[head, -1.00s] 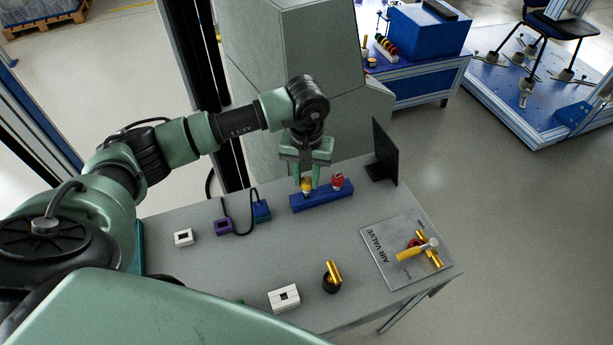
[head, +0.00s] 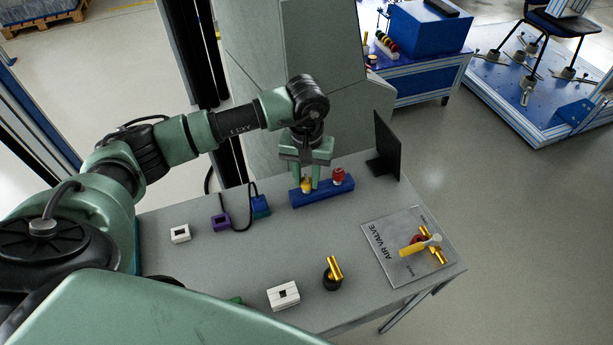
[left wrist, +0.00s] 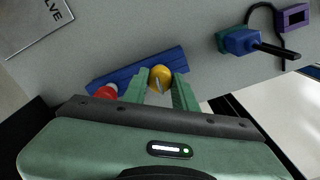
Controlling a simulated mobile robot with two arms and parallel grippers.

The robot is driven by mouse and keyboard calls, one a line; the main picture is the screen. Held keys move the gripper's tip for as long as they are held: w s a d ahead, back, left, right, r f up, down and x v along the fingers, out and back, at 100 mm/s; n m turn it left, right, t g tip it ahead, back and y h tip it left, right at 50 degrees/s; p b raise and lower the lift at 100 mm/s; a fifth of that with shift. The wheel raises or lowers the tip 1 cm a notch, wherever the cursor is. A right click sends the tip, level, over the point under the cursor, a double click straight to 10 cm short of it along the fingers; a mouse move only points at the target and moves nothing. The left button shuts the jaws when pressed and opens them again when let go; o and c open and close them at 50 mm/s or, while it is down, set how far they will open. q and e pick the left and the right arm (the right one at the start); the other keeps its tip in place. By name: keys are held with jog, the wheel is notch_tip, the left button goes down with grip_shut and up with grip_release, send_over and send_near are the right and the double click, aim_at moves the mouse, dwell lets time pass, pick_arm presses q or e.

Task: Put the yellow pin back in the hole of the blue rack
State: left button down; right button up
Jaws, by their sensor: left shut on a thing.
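The blue rack (head: 325,196) lies on the grey table, and it also shows in the left wrist view (left wrist: 122,74). A red pin (head: 338,176) stands in its right part in the head view; in the left wrist view it is the red knob (left wrist: 107,91). My left gripper (head: 306,184) points down over the rack's left part. It is shut on the yellow pin (left wrist: 160,76), whose yellow head (head: 306,186) shows between the fingers. The pin is at the rack, but its lower end and the hole are hidden. My right gripper is not in view.
Purple (head: 221,222), blue (head: 261,206) and white (head: 180,233) blocks lie left of the rack. A black upright panel (head: 387,146) stands right of it. An air valve plate (head: 408,248) lies at the right. A brass piece (head: 335,268) and a white block (head: 283,295) lie in front.

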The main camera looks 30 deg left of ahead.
aim_at(307, 180)
pick_arm(q)
jog(key=shift+f, duration=0.2)
jog(key=c, duration=1)
grip_release()
jog(key=shift+c, duration=0.2)
jog(key=shift+r, duration=0.15)
notch_tip(307, 180, up, 7)
jog(key=shift+f+b, duration=0.1)
jog(key=shift+b, duration=0.85)
jog(key=shift+r, duration=0.4)
